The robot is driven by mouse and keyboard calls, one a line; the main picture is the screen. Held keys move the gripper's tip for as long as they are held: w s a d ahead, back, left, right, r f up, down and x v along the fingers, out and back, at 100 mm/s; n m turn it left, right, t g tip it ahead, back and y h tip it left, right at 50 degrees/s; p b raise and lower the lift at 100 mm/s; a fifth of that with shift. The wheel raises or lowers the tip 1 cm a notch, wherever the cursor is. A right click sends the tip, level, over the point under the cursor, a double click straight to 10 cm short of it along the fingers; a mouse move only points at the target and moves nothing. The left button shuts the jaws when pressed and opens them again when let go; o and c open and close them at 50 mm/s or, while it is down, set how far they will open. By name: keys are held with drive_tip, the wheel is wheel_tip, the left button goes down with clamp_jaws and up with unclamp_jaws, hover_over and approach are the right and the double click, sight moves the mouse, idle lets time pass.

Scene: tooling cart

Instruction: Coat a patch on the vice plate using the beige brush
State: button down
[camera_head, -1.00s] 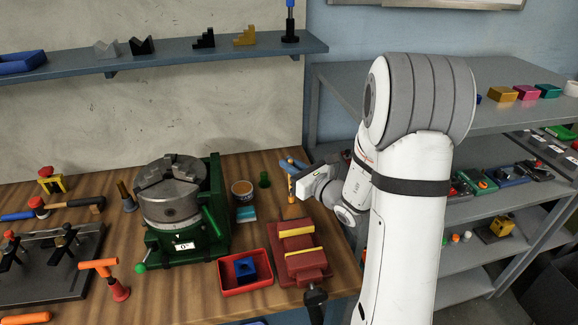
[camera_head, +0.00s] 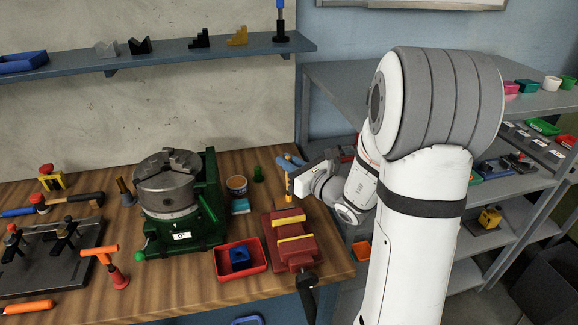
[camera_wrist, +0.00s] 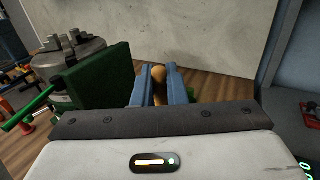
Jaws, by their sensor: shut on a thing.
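My gripper (camera_head: 289,162) has blue fingers and is shut on the beige brush (camera_head: 289,185). The brush hangs down from the fingers in the head view, above the bench just behind the red vice (camera_head: 306,257). In the wrist view the rounded beige handle end (camera_wrist: 159,74) shows between the two fingers (camera_wrist: 158,88); its bristles are hidden. The vice has two yellow strips on top. A separate plate on it cannot be made out. I see a gap between brush and vice in the picture, but cannot tell its depth.
The green-framed chuck (camera_head: 168,192) stands left of the vice. A round tin (camera_head: 236,187), a teal block (camera_head: 240,206) and a green piece (camera_head: 258,174) sit behind the vice. A red bin (camera_head: 226,272) with a blue block is to its left. Grey shelves (camera_head: 330,85) stand at the right.

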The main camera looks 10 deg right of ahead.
drive_tip(key=shift+r+p, duration=1.3)
drive_tip(key=shift+r, duration=1.25)
